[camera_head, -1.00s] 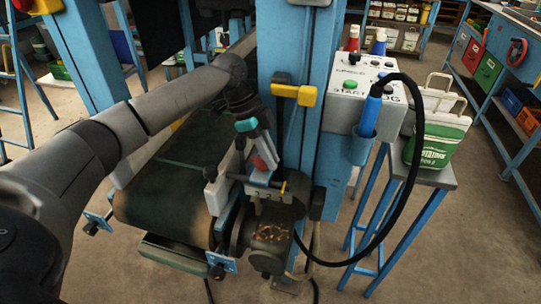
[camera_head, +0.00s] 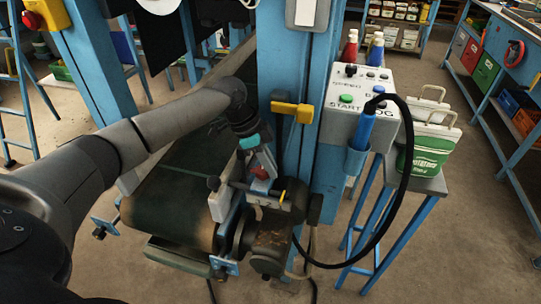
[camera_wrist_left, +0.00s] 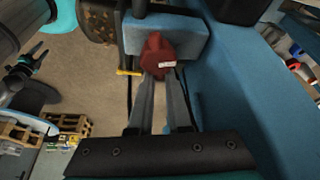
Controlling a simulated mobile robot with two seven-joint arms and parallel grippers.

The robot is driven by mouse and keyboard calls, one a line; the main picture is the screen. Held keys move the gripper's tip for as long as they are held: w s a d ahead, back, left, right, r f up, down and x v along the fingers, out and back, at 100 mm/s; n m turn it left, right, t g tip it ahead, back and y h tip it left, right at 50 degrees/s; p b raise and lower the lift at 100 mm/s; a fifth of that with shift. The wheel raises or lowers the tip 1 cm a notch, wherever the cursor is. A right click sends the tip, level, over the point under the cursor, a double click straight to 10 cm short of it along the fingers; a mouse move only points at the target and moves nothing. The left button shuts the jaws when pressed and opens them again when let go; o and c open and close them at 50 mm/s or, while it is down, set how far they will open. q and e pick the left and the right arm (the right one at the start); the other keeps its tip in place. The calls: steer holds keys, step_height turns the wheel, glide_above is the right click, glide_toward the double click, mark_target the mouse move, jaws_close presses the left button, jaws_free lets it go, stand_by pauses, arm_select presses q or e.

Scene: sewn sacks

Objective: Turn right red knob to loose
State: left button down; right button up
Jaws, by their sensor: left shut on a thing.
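The red knob (camera_wrist_left: 157,56) shows in the left wrist view on a blue-grey block, with a small white label on its face. In the head view the red knob (camera_head: 260,173) sits low beside the blue post, above the conveyor's end. My left gripper (camera_wrist_left: 160,78) has its two fingers on either side of the knob, shut on it. In the head view my left gripper (camera_head: 262,165) reaches down to the knob and partly covers it. My right gripper is in neither view.
A blue post (camera_head: 290,75) with a yellow lever (camera_head: 292,111) rises just right of my gripper. A control box (camera_head: 358,100) carries a black cable. A green and white sack (camera_head: 428,145) stands on a blue stand. The conveyor belt (camera_head: 175,205) lies below my arm.

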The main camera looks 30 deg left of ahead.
arm_select(q)
steer(key=n+p, duration=0.2)
steer(key=p, duration=0.1)
steer(key=n+t+y+p, duration=0.1)
steer(key=p, duration=0.2)
steer(key=n+p, duration=0.2)
steer(key=p, duration=0.1)
steer(key=shift+w+a+r+n+t+y+p, duration=0.25)
steer(key=shift+r+n+t+y+p, duration=0.05)
steer(key=shift+p, duration=0.05)
steer(key=n+p, duration=0.2)
steer(key=n+y+p, duration=0.1)
steer(key=n+p, duration=0.1)
steer(key=p, duration=0.1)
steer(key=a+n+y+p, duration=0.1)
steer(key=n+p, duration=0.1)
steer(key=p, duration=0.1)
steer(key=shift+w+f+t, duration=0.15)
steer(key=shift+w+t, duration=0.05)
steer(key=shift+t, duration=0.2)
steer(key=n+p, duration=0.1)
steer(key=n+y+p, duration=0.1)
steer(key=shift+a+f+n, duration=0.1)
steer(key=shift+a+n, duration=0.1)
steer(key=shift+n, duration=0.2)
steer(key=shift+a+n+y+p, duration=0.15)
steer(key=shift+n+y+p, duration=0.15)
steer(key=shift+n+p, duration=0.15)
steer(key=shift+f, duration=0.1)
